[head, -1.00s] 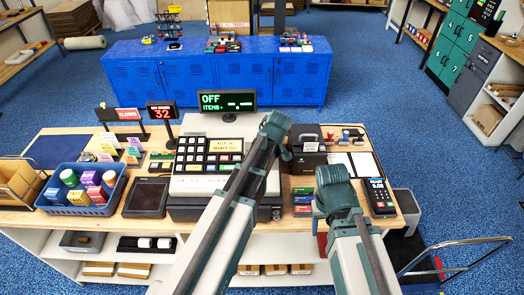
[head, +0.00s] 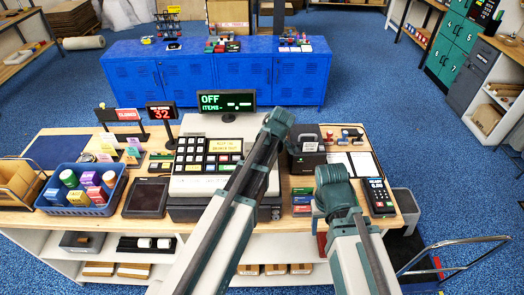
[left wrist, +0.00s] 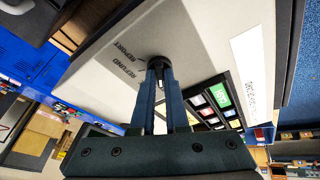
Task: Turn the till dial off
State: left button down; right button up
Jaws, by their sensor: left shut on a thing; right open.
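The till (head: 205,187) stands on the wooden counter, and its raised display (head: 228,102) reads OFF in green. In the left wrist view, my left gripper (left wrist: 160,72) is shut on the dark till dial (left wrist: 158,61). The fingertips cover part of the dial, so its pointer cannot be made out. The labels REPORT and REFUND are printed on the pale panel beside it. In the head view my left arm covers the till's right side and hides the dial. My right gripper (head: 333,187) is open and apart from the till, over the counter's right part.
A blue basket of small boxes (head: 75,210) and a dark tablet (head: 146,197) stand left of the till. A black box (head: 306,150) and a card reader (head: 379,197) stand to its right. Blue lockers (head: 130,78) stand behind, across open floor.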

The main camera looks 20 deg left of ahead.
pick_arm(q)
jog(key=c, duration=0.9)
grip_release()
jog(key=shift+r, duration=0.1)
jog(key=p+v, duration=1.2)
jog(key=v, duration=0.1)
jog(key=shift+d+r, duration=0.15)
jog(key=shift+r, duration=0.1)
jog(key=s+d+f+m+g+h+b, duration=0.1)
jog(key=s+d+f+m+b, duration=0.1)
jog(key=s+f+m+b, duration=0.4)
jog(key=s+d+f+m+g+b, duration=0.1)
jog(key=s+d+f+m+b, duration=0.2)
jog(key=s+f+m+b, duration=0.4)
jog(key=s+d+f+m+g+h+b, duration=0.1)
jog(key=s+d+f+m+b, duration=0.2)
jog(key=s+f+m+b, duration=0.3)
jog(key=shift+s+d+f+h+b, duration=0.1)
jog(key=shift+s+f+b, duration=0.1)
jog(key=shift+f+b, duration=0.7)
jog(key=shift+s+d+f+h+b, duration=0.15)
jog(key=shift+f+b, duration=0.3)
jog(key=shift+f, duration=0.8)
jog(key=shift+s+f+h+b, duration=0.1)
jog(key=shift+s+f+b, duration=0.1)
jog(key=shift+f+b, duration=0.7)
